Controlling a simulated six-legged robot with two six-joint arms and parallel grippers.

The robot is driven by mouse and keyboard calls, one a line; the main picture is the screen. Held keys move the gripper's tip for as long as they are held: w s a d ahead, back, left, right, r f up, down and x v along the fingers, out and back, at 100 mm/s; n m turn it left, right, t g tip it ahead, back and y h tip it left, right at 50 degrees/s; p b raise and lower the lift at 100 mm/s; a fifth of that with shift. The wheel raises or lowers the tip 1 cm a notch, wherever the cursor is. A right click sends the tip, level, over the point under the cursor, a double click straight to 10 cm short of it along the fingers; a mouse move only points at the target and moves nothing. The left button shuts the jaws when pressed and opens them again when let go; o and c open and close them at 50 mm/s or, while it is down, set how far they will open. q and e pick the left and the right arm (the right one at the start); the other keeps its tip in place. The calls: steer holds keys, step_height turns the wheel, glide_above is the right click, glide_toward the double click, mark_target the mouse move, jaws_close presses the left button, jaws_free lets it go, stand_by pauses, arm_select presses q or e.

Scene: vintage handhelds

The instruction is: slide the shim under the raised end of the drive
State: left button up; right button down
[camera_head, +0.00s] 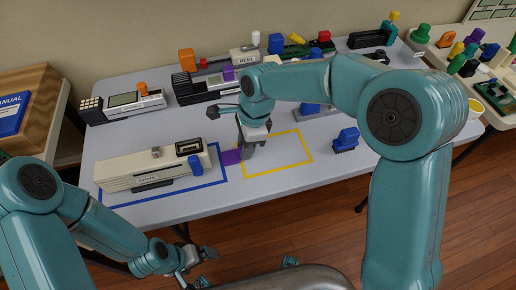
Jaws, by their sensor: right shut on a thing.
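The drive, a long beige box (140,172), lies inside a blue outline at the table's near left. It has a small dark window on top and a blue part at its right end. The purple shim (231,157) is just right of the drive's right end, low at the table. My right gripper (246,152) points down there and is shut on the shim's right side. Whether the shim's left edge is under the drive cannot be told. My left gripper (192,258) hangs off the table's near edge, away from the drive; its finger opening is unclear.
A yellow outline (290,160) marks bare table to the right of the shim. A blue block (346,140) stands beyond it. Handheld devices (122,104) and coloured blocks line the back. A side table (470,75) with small parts is at the right.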

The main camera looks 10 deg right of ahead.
steer(key=shift+s+a+p, duration=0.1)
steer(key=shift+a+p, duration=0.35)
steer(key=shift+a, duration=2.7)
steer(key=c, duration=0.8)
jaws_free()
steer(key=d+r+p, duration=0.1)
steer(key=r, duration=0.4)
steer(key=d+r, duration=0.1)
steer(key=r, duration=0.4)
steer(key=d+r+p, duration=0.1)
steer(key=r, duration=0.5)
steer(key=shift+d+p, duration=0.15)
steer(key=shift+p, duration=0.2)
